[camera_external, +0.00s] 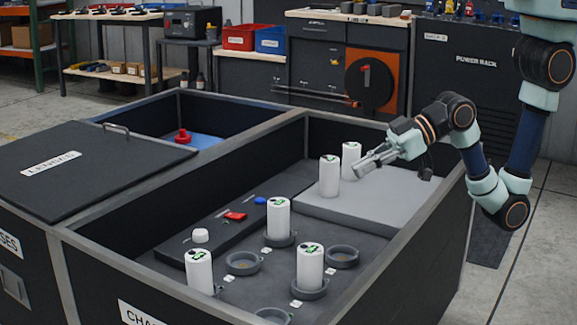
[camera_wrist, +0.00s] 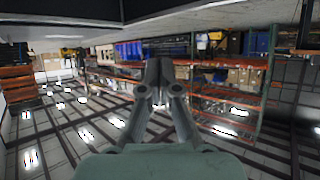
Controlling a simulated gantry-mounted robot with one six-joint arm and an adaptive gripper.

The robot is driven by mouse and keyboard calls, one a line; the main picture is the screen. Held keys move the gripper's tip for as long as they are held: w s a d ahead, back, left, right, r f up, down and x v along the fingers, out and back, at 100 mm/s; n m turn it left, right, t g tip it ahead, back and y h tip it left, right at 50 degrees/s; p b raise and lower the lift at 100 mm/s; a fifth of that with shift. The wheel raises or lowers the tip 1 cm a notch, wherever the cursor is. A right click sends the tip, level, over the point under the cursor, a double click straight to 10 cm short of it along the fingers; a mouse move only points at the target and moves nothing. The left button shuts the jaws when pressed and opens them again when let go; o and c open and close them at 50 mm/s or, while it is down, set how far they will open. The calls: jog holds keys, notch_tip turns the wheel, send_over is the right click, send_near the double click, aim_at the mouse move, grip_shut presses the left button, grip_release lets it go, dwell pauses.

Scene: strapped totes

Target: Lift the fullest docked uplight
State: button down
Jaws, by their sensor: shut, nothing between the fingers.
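White cylindrical uplights with small green-and-black marks on top stand in the near tote in the external view. One (camera_external: 278,219) stands upright in a dark ring dock near the middle; another (camera_external: 310,264) stands in a ring dock nearer the front. A third (camera_external: 198,271) stands front left, its base partly hidden by the tote wall. Two more, one (camera_external: 329,176) and one (camera_external: 351,158), stand on a raised grey platform (camera_external: 385,207). The top marks are too small to read. My gripper (camera_external: 360,168) is shut and empty, pointing left above the platform; its closed fingers also show in the wrist view (camera_wrist: 160,68).
Empty ring docks (camera_external: 243,263) (camera_external: 341,257) sit on the tote floor (camera_external: 322,232), with another at the front edge (camera_external: 271,315). A dark strip (camera_external: 205,234) carries a white knob, a red piece and a blue piece. Tall tote walls (camera_external: 205,146) surround this area. A lid (camera_external: 75,168) covers the left compartment.

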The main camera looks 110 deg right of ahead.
jog(key=c, duration=1.9)
grip_release()
jog(key=o, duration=1.7)
jog(key=shift+c, duration=0.2)
